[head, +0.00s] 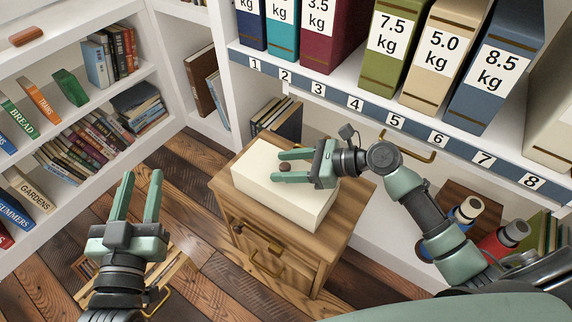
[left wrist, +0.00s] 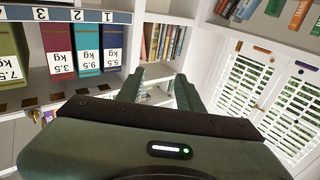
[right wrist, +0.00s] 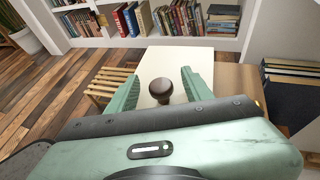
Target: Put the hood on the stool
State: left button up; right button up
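The hood, a cream box-shaped cover (head: 262,197) with a dark round knob (head: 285,167) on top, rests on a wooden cabinet (head: 262,258). In the right wrist view the knob (right wrist: 161,90) stands between my right gripper's fingers (right wrist: 160,92), with a gap on each side. My right gripper (head: 290,166) is open over the hood's top. A low slatted wooden stool (head: 178,277) stands on the floor, partly hidden behind my left gripper; its slats also show in the right wrist view (right wrist: 112,84). My left gripper (head: 138,185) is open and empty, pointing forward.
White bookshelves (head: 70,95) stand on the left. A shelf of weight-marked binders (head: 390,45) with a numbered edge overhangs the cabinet's back right. Rolled items (head: 505,237) stand low right. Plank floor (head: 185,190) is clear between cabinet and bookshelves.

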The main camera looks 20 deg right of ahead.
jog(key=shift+d, duration=0.1)
jog(key=shift+s+d+r, duration=0.1)
jog(key=shift+s+d, duration=0.05)
jog(key=p+v, duration=0.2)
jog(key=v, duration=0.4)
jog(key=shift+s+d+r, duration=0.15)
jog(key=shift+d+r, duration=0.05)
jog(key=shift+d, duration=0.1)
jog(key=shift+s+d, duration=0.1)
jog(key=shift+d, duration=0.05)
pick_arm(q)
jog(key=s+a+f+g+y, duration=0.1)
jog(key=s+f+g, duration=0.1)
jog(key=f, duration=0.3)
jog(key=s+a+f+g+y, duration=0.1)
jog(key=f+g, duration=0.3)
jog(key=f, duration=0.1)
jog(key=shift+s+a+f, duration=0.25)
jog(key=shift+s+f, duration=0.1)
jog(key=shift+f, duration=0.05)
